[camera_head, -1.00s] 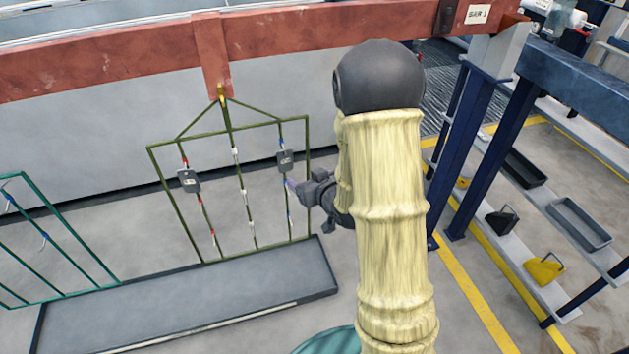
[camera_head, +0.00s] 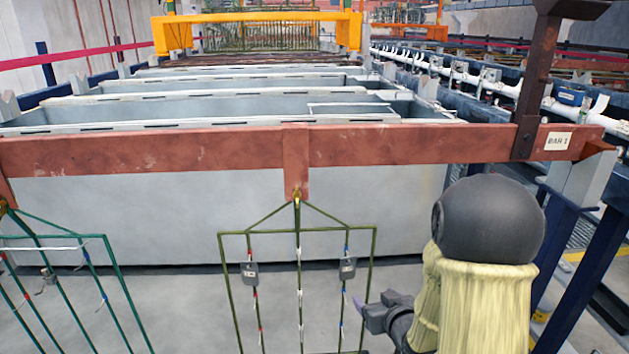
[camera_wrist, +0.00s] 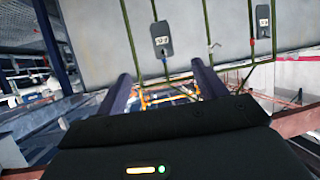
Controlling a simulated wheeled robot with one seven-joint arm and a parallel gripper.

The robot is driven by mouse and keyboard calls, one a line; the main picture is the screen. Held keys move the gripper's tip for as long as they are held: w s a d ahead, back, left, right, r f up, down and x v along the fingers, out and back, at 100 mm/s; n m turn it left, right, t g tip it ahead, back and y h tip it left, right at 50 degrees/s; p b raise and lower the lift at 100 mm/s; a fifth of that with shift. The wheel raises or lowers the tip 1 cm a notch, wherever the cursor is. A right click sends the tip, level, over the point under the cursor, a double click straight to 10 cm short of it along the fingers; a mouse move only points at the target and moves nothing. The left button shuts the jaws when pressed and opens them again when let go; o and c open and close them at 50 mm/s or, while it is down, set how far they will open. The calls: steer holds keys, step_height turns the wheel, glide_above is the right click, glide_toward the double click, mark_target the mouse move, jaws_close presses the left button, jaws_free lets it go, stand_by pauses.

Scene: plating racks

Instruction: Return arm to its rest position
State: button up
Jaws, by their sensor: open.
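My arm, in a pale yellow sleeve with a dark round joint, rises at the right of the head view. My gripper (camera_head: 362,304) is by the right post of the olive-green hanging rack (camera_head: 300,231), below the grey tagged part (camera_head: 348,268) on its right side. In the wrist view my gripper (camera_wrist: 163,88) has its two dark fingers spread with nothing held between them. The tagged parts (camera_wrist: 162,40) hang beyond the fingertips. In the head view the sleeve and joint hide part of the wrist.
A rust-red beam (camera_head: 400,147) marked BAR 1 carries the rack. A teal rack (camera_head: 108,240) hangs to the left. Grey tanks (camera_head: 220,105) stand behind the beam. Dark blue posts (camera_head: 585,265) stand close to the right of my arm.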

steer(key=s+a+m+g+h, duration=0.25)
steer(key=s+g, duration=0.75)
steer(key=s, duration=0.7)
step_height(320, 180, up, 26)
steer(key=p, duration=2.6)
steer(key=shift+a+r, duration=0.15)
steer(key=shift+a, duration=0.25)
steer(key=shift+n+y, duration=0.25)
